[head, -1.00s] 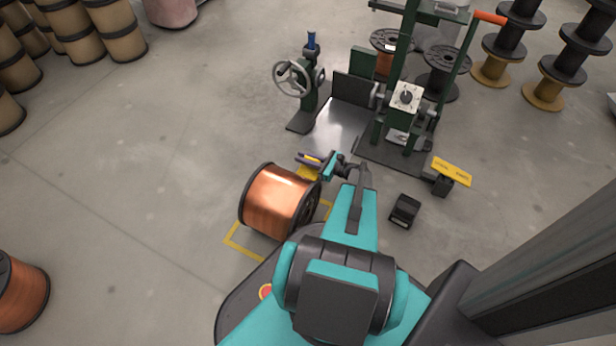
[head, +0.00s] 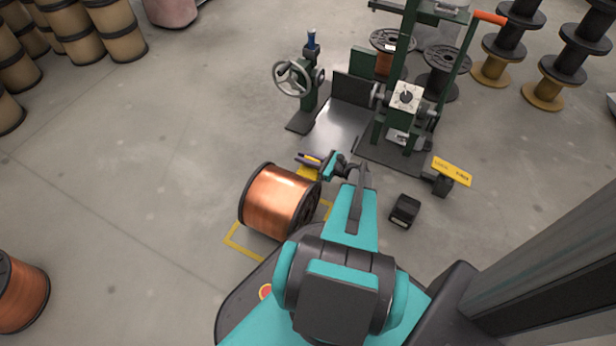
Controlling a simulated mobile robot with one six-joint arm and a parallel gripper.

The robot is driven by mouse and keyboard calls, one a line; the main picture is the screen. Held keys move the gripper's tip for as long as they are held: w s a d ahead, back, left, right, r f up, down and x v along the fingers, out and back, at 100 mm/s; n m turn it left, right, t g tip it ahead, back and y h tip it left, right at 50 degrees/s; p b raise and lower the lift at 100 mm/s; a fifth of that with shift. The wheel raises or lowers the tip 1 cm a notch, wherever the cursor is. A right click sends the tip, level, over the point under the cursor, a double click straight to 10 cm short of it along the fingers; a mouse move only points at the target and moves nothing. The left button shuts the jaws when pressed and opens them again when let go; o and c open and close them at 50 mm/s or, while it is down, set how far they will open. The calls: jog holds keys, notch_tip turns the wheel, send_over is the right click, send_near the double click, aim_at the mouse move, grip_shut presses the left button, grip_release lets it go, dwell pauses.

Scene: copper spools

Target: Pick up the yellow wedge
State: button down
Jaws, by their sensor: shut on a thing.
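The yellow wedge (head: 308,173) shows at the upper right rim of the large copper spool (head: 275,202). My gripper (head: 310,159) is shut on the wedge, with a strip of yellow visible between its fingers. The wedge's lower part lies close beside the spool's dark flange. I cannot tell whether it touches the floor or the spool.
Yellow floor tape (head: 240,241) marks the spot around the spool. A green machine (head: 405,130) and a handwheel stand (head: 308,90) stand beyond. A small black block (head: 404,211) lies right of my arm.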

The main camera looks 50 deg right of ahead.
jog(key=shift+r, duration=0.1)
dwell(0.3)
notch_tip(320, 180, up, 28)
jog(key=p, duration=0.9)
dwell(0.4)
